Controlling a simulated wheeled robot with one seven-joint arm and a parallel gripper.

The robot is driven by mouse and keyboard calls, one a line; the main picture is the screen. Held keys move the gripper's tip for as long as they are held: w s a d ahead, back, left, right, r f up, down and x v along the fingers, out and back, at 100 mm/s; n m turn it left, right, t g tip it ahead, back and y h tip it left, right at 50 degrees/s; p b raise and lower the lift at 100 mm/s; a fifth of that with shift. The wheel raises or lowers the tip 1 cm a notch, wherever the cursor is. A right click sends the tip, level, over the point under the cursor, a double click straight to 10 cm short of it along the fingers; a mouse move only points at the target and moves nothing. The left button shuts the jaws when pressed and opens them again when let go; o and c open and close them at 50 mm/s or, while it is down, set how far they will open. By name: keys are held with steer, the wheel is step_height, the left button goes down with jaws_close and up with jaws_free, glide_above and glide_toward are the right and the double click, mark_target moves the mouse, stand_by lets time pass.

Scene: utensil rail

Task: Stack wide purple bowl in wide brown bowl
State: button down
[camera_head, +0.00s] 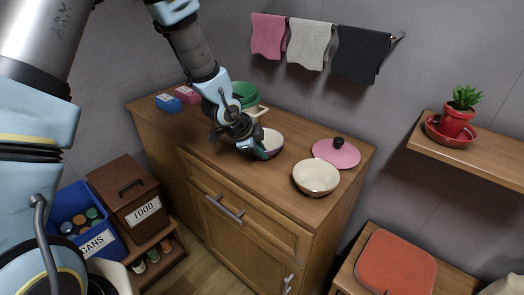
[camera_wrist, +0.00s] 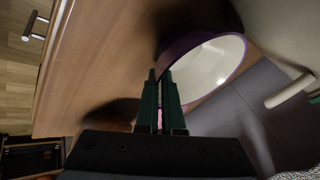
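The wide purple bowl (camera_head: 273,139), pale inside with a purple rim, is at the middle of the cabinet top. It also shows in the wrist view (camera_wrist: 207,68). My gripper (camera_head: 262,152) is at its near left rim. In the wrist view my gripper's two green fingers (camera_wrist: 160,78) are close together with their tips at the rim, and they look shut on its wall. I cannot tell whether the bowl touches the cabinet top. The wide brown bowl (camera_head: 317,178), cream inside, stands upright and empty to the right, near the front edge.
A pink lid (camera_head: 336,154) with a dark knob lies behind the brown bowl. A pot with a green lid (camera_head: 244,92) stands behind my gripper. Blue (camera_head: 168,103) and pink (camera_head: 187,95) boxes are at the back left. Towels hang above on a rail (camera_head: 398,38).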

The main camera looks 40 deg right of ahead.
steer(key=shift+f, duration=0.15)
steer(key=c, duration=1.1)
jaws_free()
steer(key=shift+o, duration=0.2)
steer(key=shift+a+r, duration=0.1)
steer(key=shift+r, duration=0.3)
steer(key=p+v, duration=0.1)
steer(key=v, duration=1)
steer(key=shift+a+r+p, duration=0.15)
steer(key=shift+r+p, duration=0.1)
steer(key=shift+p, duration=0.05)
steer(key=shift+a, duration=0.1)
